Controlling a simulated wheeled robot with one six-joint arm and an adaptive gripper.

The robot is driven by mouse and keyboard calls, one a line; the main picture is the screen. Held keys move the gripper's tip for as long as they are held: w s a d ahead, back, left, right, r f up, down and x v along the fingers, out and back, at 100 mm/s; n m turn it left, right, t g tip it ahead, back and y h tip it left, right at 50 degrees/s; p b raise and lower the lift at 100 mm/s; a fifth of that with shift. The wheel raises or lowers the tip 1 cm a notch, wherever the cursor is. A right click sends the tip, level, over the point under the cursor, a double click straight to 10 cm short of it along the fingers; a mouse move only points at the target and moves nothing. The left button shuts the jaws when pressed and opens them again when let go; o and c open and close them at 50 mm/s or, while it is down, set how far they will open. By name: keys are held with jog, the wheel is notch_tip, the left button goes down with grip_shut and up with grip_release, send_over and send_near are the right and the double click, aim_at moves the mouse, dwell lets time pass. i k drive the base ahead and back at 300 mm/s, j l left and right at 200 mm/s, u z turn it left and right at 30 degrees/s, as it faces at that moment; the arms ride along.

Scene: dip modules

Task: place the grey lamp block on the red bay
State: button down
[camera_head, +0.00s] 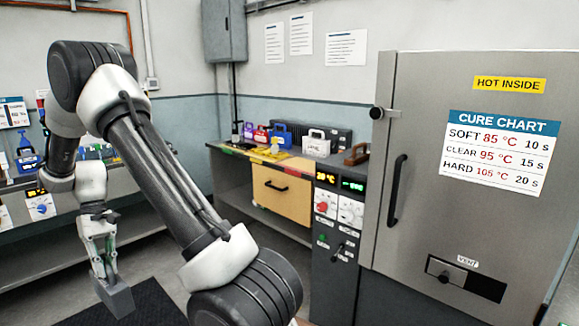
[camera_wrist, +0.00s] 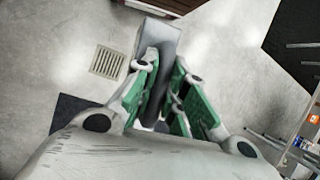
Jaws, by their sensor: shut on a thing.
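My gripper (camera_head: 106,276) hangs low at the left in the head view, over the dark floor mat. It is shut on the grey lamp block (camera_head: 117,298), which hangs below the fingers, clear of the counters. In the wrist view, my gripper (camera_wrist: 160,85) shows green finger pads on both sides of the grey block (camera_wrist: 163,36). The red bay is not clearly made out; coloured marks run along the front of the far counter (camera_head: 240,153), too small to tell apart.
On the far counter stand a blue block (camera_head: 282,135), a white block (camera_head: 316,143), a yellow piece (camera_head: 274,148) and a brown handled block (camera_head: 357,155). A grey oven (camera_head: 420,215) fills the right. A bench (camera_head: 22,184) with instruments stands at the left.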

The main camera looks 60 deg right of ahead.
aim_at(306, 165)
jog(key=i+z, duration=0.45)
jog(key=i, duration=0.5)
jog(key=i+z, duration=0.45)
jog(key=i+j+z, duration=0.1)
jog(key=i+z, duration=0.35)
jog(key=i+j+z, duration=0.45)
jog(key=i+l, duration=0.05)
jog(key=l, duration=0.05)
